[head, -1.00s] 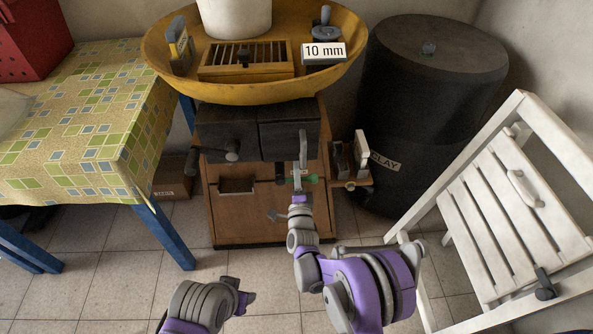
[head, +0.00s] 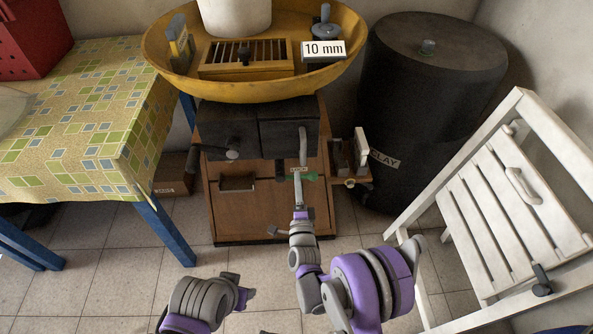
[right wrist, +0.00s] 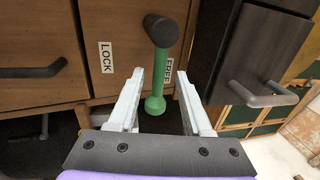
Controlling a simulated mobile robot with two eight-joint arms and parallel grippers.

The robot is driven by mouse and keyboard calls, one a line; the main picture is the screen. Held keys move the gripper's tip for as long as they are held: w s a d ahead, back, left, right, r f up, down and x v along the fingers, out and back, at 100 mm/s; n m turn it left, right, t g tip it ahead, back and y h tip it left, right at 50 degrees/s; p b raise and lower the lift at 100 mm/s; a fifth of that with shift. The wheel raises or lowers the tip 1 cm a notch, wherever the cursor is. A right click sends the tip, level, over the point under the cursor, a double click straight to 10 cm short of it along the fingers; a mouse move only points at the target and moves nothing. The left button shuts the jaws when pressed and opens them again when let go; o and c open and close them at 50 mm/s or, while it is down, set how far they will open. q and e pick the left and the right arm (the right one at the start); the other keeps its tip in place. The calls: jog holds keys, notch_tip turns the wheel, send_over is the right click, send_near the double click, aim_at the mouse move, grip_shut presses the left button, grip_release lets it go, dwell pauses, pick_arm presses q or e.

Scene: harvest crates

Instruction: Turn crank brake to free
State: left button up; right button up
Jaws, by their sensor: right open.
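The crank brake is a green lever (right wrist: 159,76) with a rounded green end and a black round end. It lies in front of a brown wooden cabinet front, beside a LOCK label (right wrist: 106,57) and a FREE label (right wrist: 168,71). In the right wrist view the lever stands nearer FREE. The green lever also shows in the head view (head: 307,177), low on the cabinet. My right gripper (right wrist: 160,82) is open, with one finger on each side of the lever, apparently without gripping it. My left arm's purple end (head: 243,297) is low in the head view; its fingers cannot be made out.
The cabinet (head: 240,215) carries dark drawers with bar handles (right wrist: 262,97) close by the lever. A yellow basin (head: 240,92) sits above. A black drum (head: 425,110) and a white slatted chair (head: 470,215) stand right, a cloth-covered table (head: 75,150) left.

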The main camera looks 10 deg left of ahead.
jog(key=v, duration=0.5)
jog(key=shift+s, duration=0.1)
dwell(0.3)
